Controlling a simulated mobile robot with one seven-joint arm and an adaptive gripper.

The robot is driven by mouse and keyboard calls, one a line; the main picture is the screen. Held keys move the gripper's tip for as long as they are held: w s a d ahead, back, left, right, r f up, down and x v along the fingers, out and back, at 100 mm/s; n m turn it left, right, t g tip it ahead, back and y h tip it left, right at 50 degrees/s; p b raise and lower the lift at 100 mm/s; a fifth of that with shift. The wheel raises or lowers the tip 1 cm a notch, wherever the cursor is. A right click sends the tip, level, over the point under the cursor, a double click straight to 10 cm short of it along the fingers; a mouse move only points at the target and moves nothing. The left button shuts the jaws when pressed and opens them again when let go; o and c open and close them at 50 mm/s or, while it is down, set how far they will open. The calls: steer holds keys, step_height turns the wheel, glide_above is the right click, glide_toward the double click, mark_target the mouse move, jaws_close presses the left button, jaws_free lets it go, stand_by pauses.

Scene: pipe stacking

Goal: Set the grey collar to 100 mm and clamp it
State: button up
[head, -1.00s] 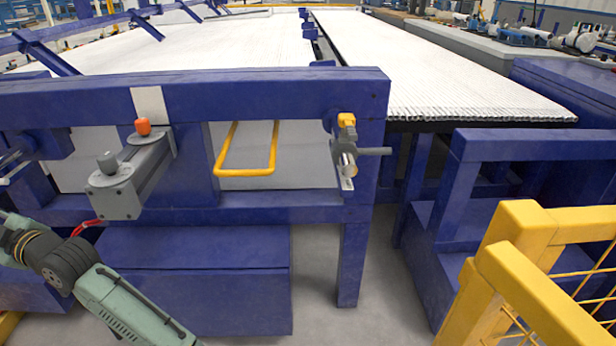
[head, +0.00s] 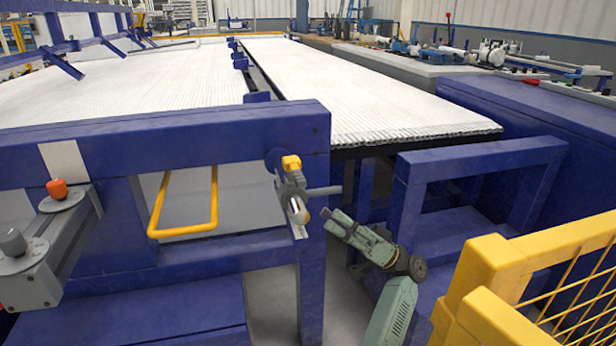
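The grey collar (head: 290,185) is at the right end of the blue cross-beam, with a yellow-orange knob (head: 291,162) on top. A grey handle (head: 325,190) sticks out to its right. A metal rod end (head: 299,212) shows at its front, above a pale strip (head: 300,232) whose markings are too small to read. My gripper (head: 328,214) is just right of the rod end, below the handle, pointing left. I see no contact, and its fingers are too small to tell open from shut.
The blue frame (head: 190,135) stands to the left, with a grey box (head: 40,265) and an orange knob (head: 57,188). A yellow bent bar (head: 183,230) hangs from the beam. A yellow mesh barrier (head: 520,280) closes the lower right. White pipes (head: 350,95) lie behind.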

mark_target(326, 191)
steer(key=s+d+r+n+g, duration=0.2)
steer(key=d+n, duration=0.1)
steer(key=d, duration=0.2)
steer(key=shift+y, duration=0.4)
steer(key=p+x, duration=0.2)
steer(key=x, duration=0.8)
steer(key=shift+a+r+p, duration=0.1)
steer(key=shift+a+p, duration=0.05)
steer(key=shift+p, duration=0.25)
jaws_close()
steer(key=shift+m, duration=0.3)
